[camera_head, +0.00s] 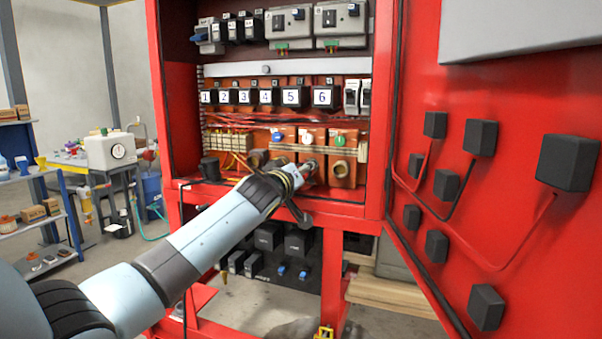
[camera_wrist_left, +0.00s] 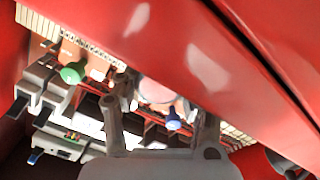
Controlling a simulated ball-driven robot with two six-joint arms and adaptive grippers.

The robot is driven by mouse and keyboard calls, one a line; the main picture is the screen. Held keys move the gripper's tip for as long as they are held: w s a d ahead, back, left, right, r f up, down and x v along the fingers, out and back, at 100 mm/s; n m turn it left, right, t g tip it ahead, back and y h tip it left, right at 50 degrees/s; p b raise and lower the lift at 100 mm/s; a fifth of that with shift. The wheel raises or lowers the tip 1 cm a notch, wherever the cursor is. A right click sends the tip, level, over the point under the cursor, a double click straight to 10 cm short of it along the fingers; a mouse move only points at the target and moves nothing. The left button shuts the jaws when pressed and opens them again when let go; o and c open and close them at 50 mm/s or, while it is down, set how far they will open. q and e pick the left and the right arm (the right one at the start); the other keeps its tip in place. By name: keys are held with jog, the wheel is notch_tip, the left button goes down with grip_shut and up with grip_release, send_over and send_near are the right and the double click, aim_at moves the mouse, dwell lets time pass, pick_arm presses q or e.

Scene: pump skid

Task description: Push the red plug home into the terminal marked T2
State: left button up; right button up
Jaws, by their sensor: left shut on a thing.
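My left gripper (camera_head: 308,166) reaches into the open red cabinet, in front of the middle of three orange-brown terminal blocks. In the left wrist view its two fingers (camera_wrist_left: 162,125) stand around a pale pinkish round piece, shut on what I take for the red plug (camera_wrist_left: 157,91); its red body is not clear. The right block (camera_head: 341,170) has a round brass socket and a green knob. The middle block (camera_head: 315,137) is partly hidden by the gripper, and the left block (camera_head: 279,143) carries a blue knob. I cannot read a T2 mark. My right gripper is out of view.
Numbered modules (camera_head: 291,97) run above the blocks. The cabinet's lower sill (camera_head: 345,208) passes under my arm. The open red door (camera_head: 450,200) with black boxes and cables stands at right. A green knob (camera_wrist_left: 73,72) and a blue knob (camera_wrist_left: 174,123) show near the fingers.

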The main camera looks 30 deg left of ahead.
pick_arm(q)
jog(key=shift+b+x, duration=0.3)
jog(key=shift+x, duration=0.45)
jog(key=o, duration=1.2)
